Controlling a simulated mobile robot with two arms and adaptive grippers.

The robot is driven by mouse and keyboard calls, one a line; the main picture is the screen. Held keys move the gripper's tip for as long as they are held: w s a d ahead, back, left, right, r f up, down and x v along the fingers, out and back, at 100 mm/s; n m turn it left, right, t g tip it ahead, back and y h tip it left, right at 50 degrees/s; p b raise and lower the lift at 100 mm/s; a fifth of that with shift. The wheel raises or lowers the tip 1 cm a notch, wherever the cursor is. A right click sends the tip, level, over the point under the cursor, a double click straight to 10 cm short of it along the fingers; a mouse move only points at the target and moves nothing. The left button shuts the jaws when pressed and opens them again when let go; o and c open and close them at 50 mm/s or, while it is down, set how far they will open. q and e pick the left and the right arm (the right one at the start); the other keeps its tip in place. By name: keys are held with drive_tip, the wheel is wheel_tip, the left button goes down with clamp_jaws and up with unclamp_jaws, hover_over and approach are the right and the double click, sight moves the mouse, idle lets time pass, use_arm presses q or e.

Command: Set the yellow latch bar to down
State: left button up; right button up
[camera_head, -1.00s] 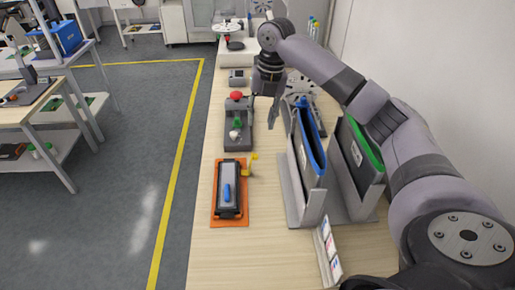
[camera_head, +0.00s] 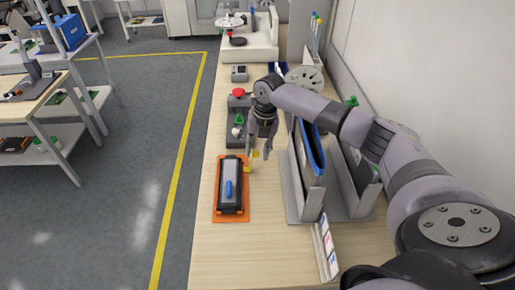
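The yellow latch bar (camera_head: 248,168) shows as a small yellow piece at the right edge of an orange base plate (camera_head: 233,216). A black and grey unit with a blue handle (camera_head: 229,190) sits on that plate. My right gripper (camera_head: 260,153) points down at the back right of the plate, close above the yellow latch bar and partly covering it. Its two fingers look apart, with nothing seen between them. Whether they touch the bar cannot be told. My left gripper is not in view.
Behind the plate stands a grey unit with a red button (camera_head: 238,92). To the right stand grey holders with a blue-edged folder (camera_head: 308,150) and a green-edged folder (camera_head: 352,160). A small card rack (camera_head: 326,248) is at the front right. The bench front is clear.

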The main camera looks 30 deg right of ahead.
clamp_jaws()
idle(0.3)
idle(0.5)
